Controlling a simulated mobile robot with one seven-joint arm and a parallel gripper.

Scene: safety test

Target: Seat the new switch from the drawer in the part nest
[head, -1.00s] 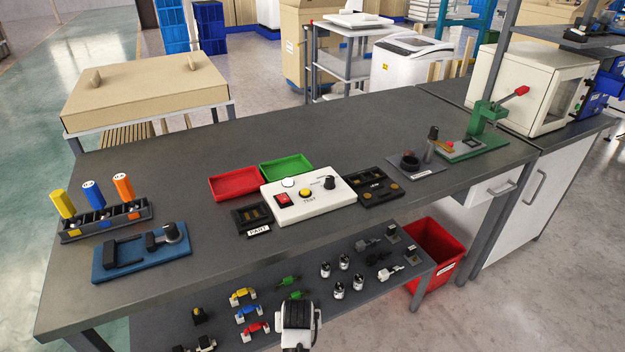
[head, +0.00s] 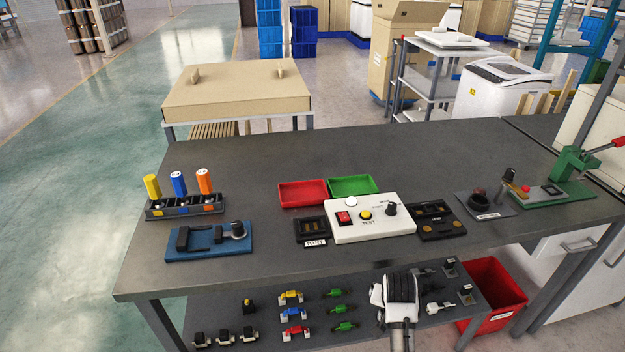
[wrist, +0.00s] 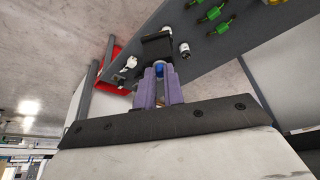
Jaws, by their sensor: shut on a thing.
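My gripper (head: 400,290) is low in front of the bench in the head view, where its fingertips are hard to make out. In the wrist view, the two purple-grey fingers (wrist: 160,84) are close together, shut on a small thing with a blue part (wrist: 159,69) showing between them. I take this to be the switch, but most of it is hidden by the fingers. A small black nest (head: 312,229) labelled PART lies on the bench, left of the white test box (head: 385,226). The drawer (head: 566,248) under the bench's right end appears shut.
A lower shelf (head: 265,309) holds several small coloured parts. A red bin (head: 497,290) stands at its right. Red (head: 303,193) and green (head: 352,186) trays lie behind the test box. A blue fixture (head: 208,243) is at left; the bench's back is clear.

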